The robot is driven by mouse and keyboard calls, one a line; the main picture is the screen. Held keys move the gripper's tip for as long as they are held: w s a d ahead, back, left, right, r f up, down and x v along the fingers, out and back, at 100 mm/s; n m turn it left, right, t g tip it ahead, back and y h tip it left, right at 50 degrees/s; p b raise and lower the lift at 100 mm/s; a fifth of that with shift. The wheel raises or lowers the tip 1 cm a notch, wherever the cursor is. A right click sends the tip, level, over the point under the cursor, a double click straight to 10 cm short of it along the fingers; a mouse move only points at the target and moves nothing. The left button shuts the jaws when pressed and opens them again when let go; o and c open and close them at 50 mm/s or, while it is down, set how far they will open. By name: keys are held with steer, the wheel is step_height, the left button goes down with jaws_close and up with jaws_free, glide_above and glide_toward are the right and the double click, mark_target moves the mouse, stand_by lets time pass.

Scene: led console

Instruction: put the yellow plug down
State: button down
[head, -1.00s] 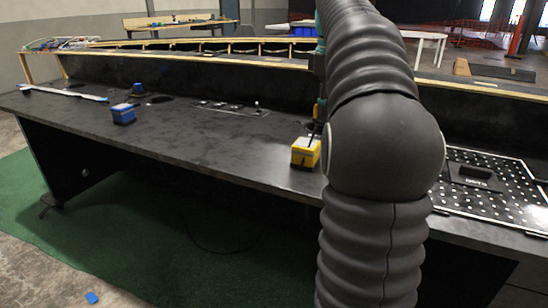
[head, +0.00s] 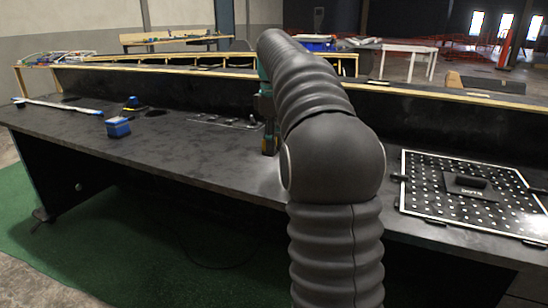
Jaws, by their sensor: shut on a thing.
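My gripper (head: 269,146) hangs low over the middle of the dark desk, left of my arm's large grey joint, which covers part of it. It is shut on the yellow plug (head: 264,145), of which only a small yellow sliver shows. Whether the plug touches the desk top is too small to tell. The yellow box seen earlier near the front edge is out of sight, likely behind my arm.
A row of small switches (head: 225,121) lies just left of my gripper. A perforated panel (head: 475,200) lies at right.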

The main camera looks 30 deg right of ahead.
steer(key=shift+f+b, duration=0.45)
steer(key=shift+f, duration=1.6)
steer(key=shift+f, duration=0.15)
steer(key=c, duration=0.9)
jaws_free()
steer(key=shift+o, duration=0.2)
